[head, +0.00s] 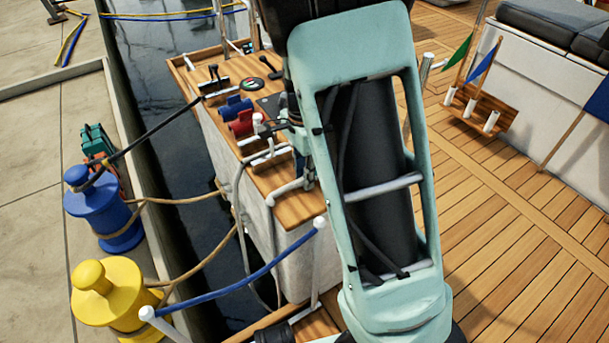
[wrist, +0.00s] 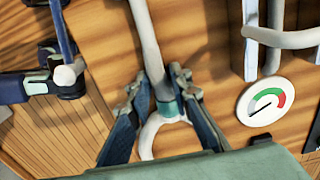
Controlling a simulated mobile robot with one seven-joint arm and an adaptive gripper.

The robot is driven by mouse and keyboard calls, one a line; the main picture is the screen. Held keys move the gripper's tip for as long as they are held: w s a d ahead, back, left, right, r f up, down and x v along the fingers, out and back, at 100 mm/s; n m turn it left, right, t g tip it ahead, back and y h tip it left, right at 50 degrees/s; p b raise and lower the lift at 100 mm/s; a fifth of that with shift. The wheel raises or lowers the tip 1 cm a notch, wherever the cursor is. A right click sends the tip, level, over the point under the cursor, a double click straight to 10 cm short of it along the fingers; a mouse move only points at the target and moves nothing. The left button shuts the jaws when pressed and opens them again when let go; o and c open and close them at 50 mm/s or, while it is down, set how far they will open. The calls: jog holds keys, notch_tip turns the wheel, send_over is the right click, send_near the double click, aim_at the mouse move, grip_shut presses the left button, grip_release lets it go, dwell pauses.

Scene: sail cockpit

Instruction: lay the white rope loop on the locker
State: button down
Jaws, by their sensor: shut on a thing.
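In the wrist view my gripper (wrist: 160,79) is shut around the white rope loop (wrist: 150,40). The rope runs up between the fingers, and a teal band sits where it meets a small round eye beneath them. The locker (head: 298,210) appears to be the pale box with a wooden top in the middle of the head view. Its planked wood also fills much of the wrist view (wrist: 215,85), below the gripper. I cannot tell whether the held rope touches the wood. In the head view my arm hides most of the gripper and the held part of the rope.
Blue and red fittings (head: 238,115) and pale cleats stand on the wooden top. A round gauge (wrist: 265,102) and a cleat with rope (wrist: 280,38) lie right of the gripper. A blue bollard (head: 105,212) and a yellow bollard (head: 115,295) stand left, across dark water.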

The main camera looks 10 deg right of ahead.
jog(key=shift+f, duration=0.1)
jog(key=c, duration=1.7)
grip_release()
jog(key=shift+c, duration=0.2)
notch_tip(320, 180, up, 12)
jog(key=p, duration=0.4)
jog(key=shift+a+r, duration=0.1)
jog(key=shift+r, duration=0.1)
